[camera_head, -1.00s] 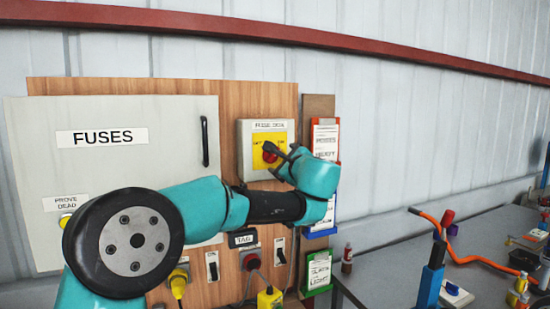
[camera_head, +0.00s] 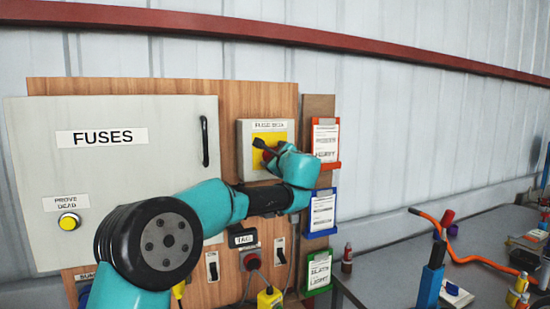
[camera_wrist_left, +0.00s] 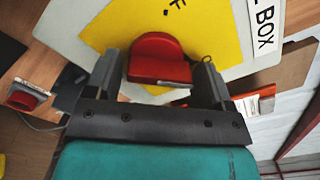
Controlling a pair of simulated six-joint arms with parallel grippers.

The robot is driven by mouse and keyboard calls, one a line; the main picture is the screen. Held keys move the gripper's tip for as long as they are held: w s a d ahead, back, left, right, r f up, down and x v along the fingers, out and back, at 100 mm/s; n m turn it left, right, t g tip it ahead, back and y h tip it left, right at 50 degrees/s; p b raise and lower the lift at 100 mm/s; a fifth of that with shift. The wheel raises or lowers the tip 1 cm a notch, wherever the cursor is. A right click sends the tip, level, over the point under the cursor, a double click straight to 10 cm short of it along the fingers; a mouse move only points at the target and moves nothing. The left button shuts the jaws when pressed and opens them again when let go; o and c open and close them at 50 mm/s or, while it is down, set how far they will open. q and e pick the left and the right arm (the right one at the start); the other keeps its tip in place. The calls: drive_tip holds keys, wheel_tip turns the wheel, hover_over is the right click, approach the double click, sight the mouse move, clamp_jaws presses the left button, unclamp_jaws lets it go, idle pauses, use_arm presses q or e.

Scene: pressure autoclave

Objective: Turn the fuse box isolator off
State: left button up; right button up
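The fuse box isolator (camera_head: 245,160) is a pale grey box with a yellow plate (camera_head: 278,137) and a "FUSE BOX" label, mounted on the wooden board. Its red knob is mostly hidden by my gripper in the head view. In the left wrist view the red knob (camera_wrist_left: 158,58) stands on the yellow plate, with part of a word ending in "F" above it. My left gripper (camera_head: 266,151) is at the isolator. The wrist view shows its fingers (camera_wrist_left: 160,64) open, one on each side of the knob, with narrow gaps. My right gripper is not in view.
A large grey "FUSES" cabinet (camera_head: 110,170) with a black handle is to the left. Clipboards (camera_head: 325,145) hang just right of the isolator. Switches and a red button (camera_head: 252,261) are below. A cluttered grey table (camera_head: 385,265) stands at the right.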

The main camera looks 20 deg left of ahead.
use_arm(q)
drive_tip(key=c, duration=0.6)
drive_tip(key=shift+c, duration=0.2)
drive_tip(key=shift+r+n, duration=0.1)
drive_tip(key=shift+n, duration=0.4)
drive_tip(key=n, duration=0.3)
drive_tip(key=shift+r, duration=0.1)
drive_tip(key=n, duration=0.5)
drive_tip(key=shift+s+r, duration=0.1)
drive_tip(key=n, duration=0.4)
drive_tip(key=shift+a+n, duration=0.15)
drive_tip(key=shift+n, duration=0.15)
drive_tip(key=n, duration=0.4)
drive_tip(key=shift+s+r, duration=0.1)
drive_tip(key=shift+n, duration=0.3)
